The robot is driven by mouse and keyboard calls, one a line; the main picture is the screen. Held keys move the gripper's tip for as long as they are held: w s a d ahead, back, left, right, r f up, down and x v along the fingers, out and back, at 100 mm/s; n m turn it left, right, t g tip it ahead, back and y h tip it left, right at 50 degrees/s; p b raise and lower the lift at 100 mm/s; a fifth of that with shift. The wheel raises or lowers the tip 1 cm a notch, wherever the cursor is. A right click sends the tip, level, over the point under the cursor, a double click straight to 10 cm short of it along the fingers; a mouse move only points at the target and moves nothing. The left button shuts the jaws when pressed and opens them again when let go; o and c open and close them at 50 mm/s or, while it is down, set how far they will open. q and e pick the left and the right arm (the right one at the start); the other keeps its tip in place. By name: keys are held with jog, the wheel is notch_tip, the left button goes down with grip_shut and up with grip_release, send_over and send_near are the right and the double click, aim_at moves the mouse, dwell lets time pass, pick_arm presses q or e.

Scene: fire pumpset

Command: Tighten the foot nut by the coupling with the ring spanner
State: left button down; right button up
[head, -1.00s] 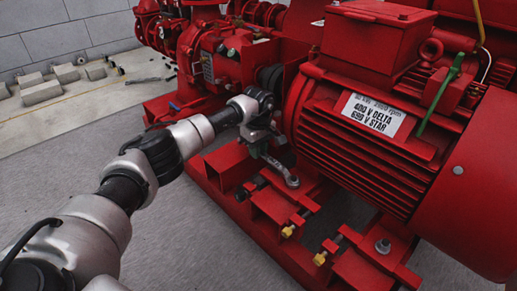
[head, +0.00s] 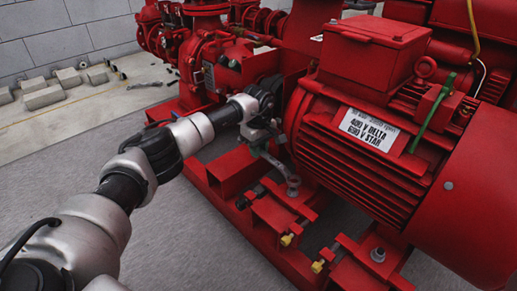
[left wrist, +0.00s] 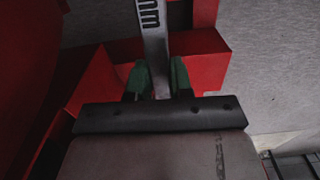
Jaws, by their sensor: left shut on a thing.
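The spanner's ring end (head: 293,187) points down and to the right, at the motor foot by the coupling. The foot nut there cannot be made out, so I cannot tell whether the ring is around it. In the left wrist view the spanner shank (left wrist: 153,45) runs upward from between the green finger pads. My right gripper is not in view.
The motor (head: 365,150) fills the right side. Another foot nut (head: 378,254) sits bare on the nearer foot. The red pump (head: 215,60) is behind. Grey floor (head: 190,240) is free at the front left.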

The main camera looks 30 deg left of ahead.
pick_arm(q)
jog(key=shift+r+p, duration=0.35)
jog(key=shift+r, duration=0.25)
jog(key=shift+f, duration=0.2)
jog(key=shift+s+a+f+n, duration=0.1)
jog(key=shift+s+f+n, duration=0.1)
jog(key=shift+f, duration=0.3)
jog(key=shift+s+f+n, duration=0.1)
jog(key=shift+s+f, duration=0.05)
jog(key=shift+f, duration=0.35)
jog(key=shift+f+b, duration=0.85)
jog(key=shift+f, duration=0.5)
jog(key=shift+s+a+r+p, duration=0.1)
jog(key=shift+s+p, duration=0.05)
jog(key=shift+p, duration=0.3)
jog(key=shift+s+p, duration=0.2)
jog(key=shift+p, duration=0.1)
jog(key=shift+n, duration=0.3)
